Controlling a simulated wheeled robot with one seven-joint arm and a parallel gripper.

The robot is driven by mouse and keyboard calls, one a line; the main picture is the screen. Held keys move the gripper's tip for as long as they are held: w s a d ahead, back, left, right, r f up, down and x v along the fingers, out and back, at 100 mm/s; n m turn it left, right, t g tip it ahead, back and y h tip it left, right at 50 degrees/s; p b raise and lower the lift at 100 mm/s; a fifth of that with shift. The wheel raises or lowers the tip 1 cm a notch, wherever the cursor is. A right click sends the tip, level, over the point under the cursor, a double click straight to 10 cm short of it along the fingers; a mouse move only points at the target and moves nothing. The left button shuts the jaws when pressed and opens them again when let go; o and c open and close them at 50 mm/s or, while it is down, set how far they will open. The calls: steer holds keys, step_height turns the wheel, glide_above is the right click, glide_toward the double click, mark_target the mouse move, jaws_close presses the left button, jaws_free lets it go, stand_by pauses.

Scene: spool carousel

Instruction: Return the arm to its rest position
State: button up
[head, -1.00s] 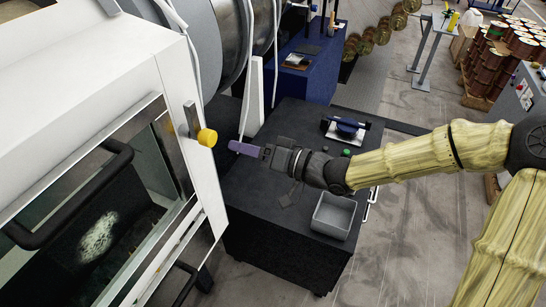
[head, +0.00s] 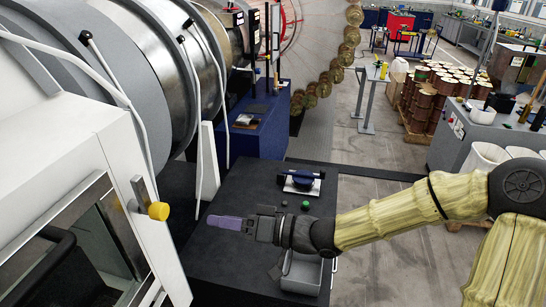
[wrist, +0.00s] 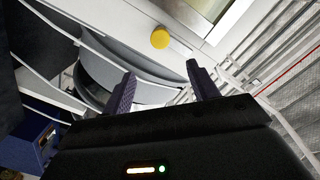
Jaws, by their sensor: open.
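My gripper (head: 224,222) is at the end of my yellow-sleeved arm, which reaches in from the right over the dark bench (head: 225,262) in the head view. In the wrist view, its two purple fingers (wrist: 160,88) stand apart with nothing between them. The arm is still stretched out towards the white machine cabinet (head: 100,140), with the fingertips short of its side. Beyond the fingers, the wrist view shows a yellow knob (wrist: 160,38) on the cabinet and a grey drum (wrist: 145,75).
A grey bin (head: 302,272) sits on the bench, partly hidden below my arm. A blue-handled device on a light plate (head: 302,182) lies farther back. The yellow knob also shows in the head view (head: 159,211). Open floor (head: 375,165) lies behind the arm, with copper spools (head: 430,110) beyond.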

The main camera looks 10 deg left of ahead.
steer(key=w+d+f+m+t+h, duration=0.2)
steer(key=w+d+f+t+h, duration=0.1)
steer(key=d+f+h, duration=0.4)
steer(key=w+d+f+m+t+h, duration=0.2)
steer(key=w+d+f+h, duration=0.15)
steer(key=d+f, duration=0.5)
steer(key=s+d+r+m+g+h, duration=0.1)
steer(key=s+d+m+h, duration=0.1)
steer(key=d, duration=0.8)
steer(key=s+d+r+m+g+h, duration=0.1)
steer(key=s+d+m+h, duration=0.2)
steer(key=d, duration=0.7)
steer(key=s+h+b, duration=0.1)
steer(key=s+h, duration=0.1)
steer(key=s, duration=0.2)
steer(key=shift+s+r, duration=0.25)
steer(key=shift+r, duration=0.1)
steer(key=shift+d, duration=0.1)
steer(key=c, duration=0.5)
steer(key=shift+w, duration=0.1)
